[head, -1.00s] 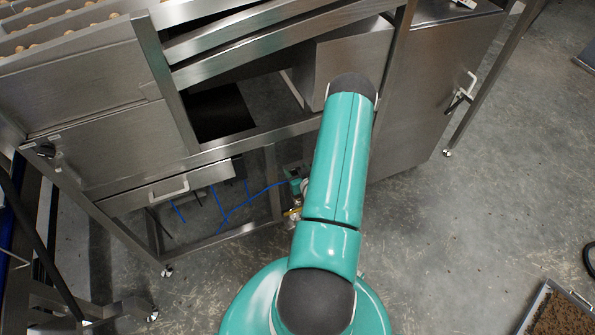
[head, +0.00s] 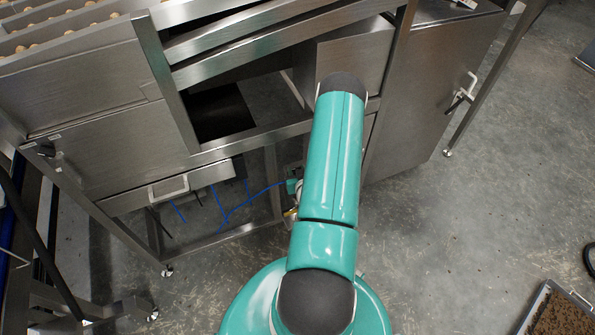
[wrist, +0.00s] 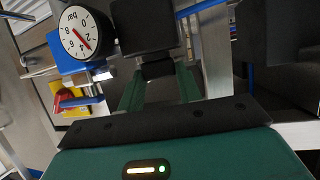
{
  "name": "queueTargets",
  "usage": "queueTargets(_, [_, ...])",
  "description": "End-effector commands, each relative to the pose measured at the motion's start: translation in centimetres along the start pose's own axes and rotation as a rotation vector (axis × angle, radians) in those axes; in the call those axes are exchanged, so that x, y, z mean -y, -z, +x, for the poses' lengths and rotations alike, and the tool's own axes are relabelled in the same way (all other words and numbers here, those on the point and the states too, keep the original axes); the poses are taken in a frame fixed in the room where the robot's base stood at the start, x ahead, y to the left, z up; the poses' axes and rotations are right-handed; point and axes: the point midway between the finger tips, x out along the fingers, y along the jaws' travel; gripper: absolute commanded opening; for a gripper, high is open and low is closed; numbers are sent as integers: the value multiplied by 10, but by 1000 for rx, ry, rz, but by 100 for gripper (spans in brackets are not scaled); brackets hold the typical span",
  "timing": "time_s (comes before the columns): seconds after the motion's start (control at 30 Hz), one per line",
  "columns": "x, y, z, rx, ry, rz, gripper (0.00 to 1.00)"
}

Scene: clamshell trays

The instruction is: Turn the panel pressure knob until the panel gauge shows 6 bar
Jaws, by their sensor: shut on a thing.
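The panel gauge (wrist: 86,36) is a round white dial with a black rim, marked "bar", at the upper left of the wrist view. It appears tilted, and its red needle points to the lower right, roughly between 2 and 4. The dark pressure knob (wrist: 158,69) sits right of the gauge, below a black block (wrist: 146,25). My gripper (wrist: 160,80) has its green fingers shut on the knob, one on each side. In the head view my arm hides the gripper, the knob and the gauge.
A steel machine frame (head: 240,140) stands ahead, with a steel cabinet door (head: 430,100) at right. Blue tubing (head: 240,208) runs low inside the frame. A tray of brown granules (head: 563,315) lies at lower right. The floor at right is mostly clear.

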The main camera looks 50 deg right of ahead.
Motion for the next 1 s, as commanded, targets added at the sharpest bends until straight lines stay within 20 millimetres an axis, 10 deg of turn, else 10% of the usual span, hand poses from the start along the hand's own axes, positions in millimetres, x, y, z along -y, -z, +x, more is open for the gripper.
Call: queueTargets(1.0, [13, 3, 5, -3, -754, 316, 12])
